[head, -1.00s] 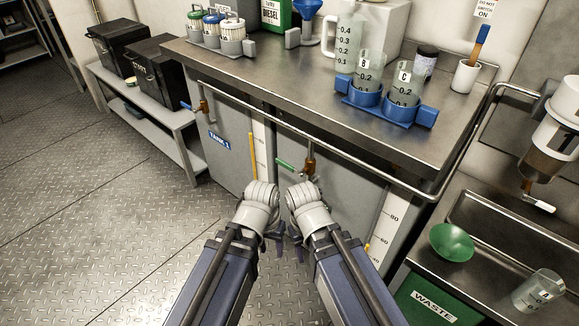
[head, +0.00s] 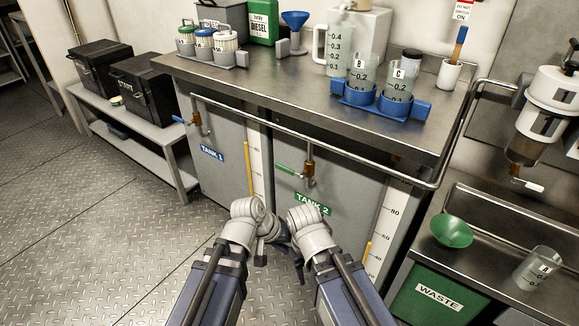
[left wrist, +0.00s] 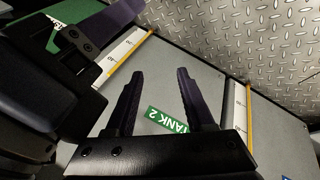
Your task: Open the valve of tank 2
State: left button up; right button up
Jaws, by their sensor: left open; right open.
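Tank 2 (head: 345,215) is a grey cabinet front with a green label (head: 313,204) under the counter. Its valve (head: 309,172) is a brass body on a pipe, with a green handle (head: 287,170) pointing left, roughly level. My right gripper (head: 298,268) is below the valve and apart from it, mostly hidden behind my arm. My left gripper (left wrist: 160,73) is open and empty, its dark fingers in front of the tank 2 label in the left wrist view. Part of my right gripper also shows at that view's top left. The valve is not visible there.
Tank 1 (head: 222,175), with a blue-handled valve (head: 195,120), stands to the left. A metal rail (head: 330,143) runs along the counter front above the tank 2 valve. Beakers in a blue rack (head: 380,105) stand on the counter. A green waste bin (head: 425,300) is at right.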

pick_arm(q)
jog(key=w+d+r+n+t+h+b, duration=0.2)
jog(key=w+d+t+h+b, duration=0.1)
jog(key=w+h, duration=0.15)
jog(key=n+t+h+b, duration=0.1)
jog(key=n+t+b, duration=0.4)
jog(key=n+t, duration=0.45)
send_near(284, 167)
jog(key=shift+n, duration=0.25)
jog(key=x, duration=0.2)
jog(key=f+x, duration=0.1)
jog(key=x, duration=0.2)
jog(key=shift+w+d+f, duration=0.15)
jog(key=shift+w+d, duration=0.05)
jog(key=shift+d, duration=0.1)
jog(key=shift+w+a+r+n, duration=0.15)
jog(key=shift+a+r+n, duration=0.05)
jog(key=shift+a+n, duration=0.1)
jog(key=shift+x, duration=3.95)
jog(key=shift+c, duration=0.3)
grip_shut()
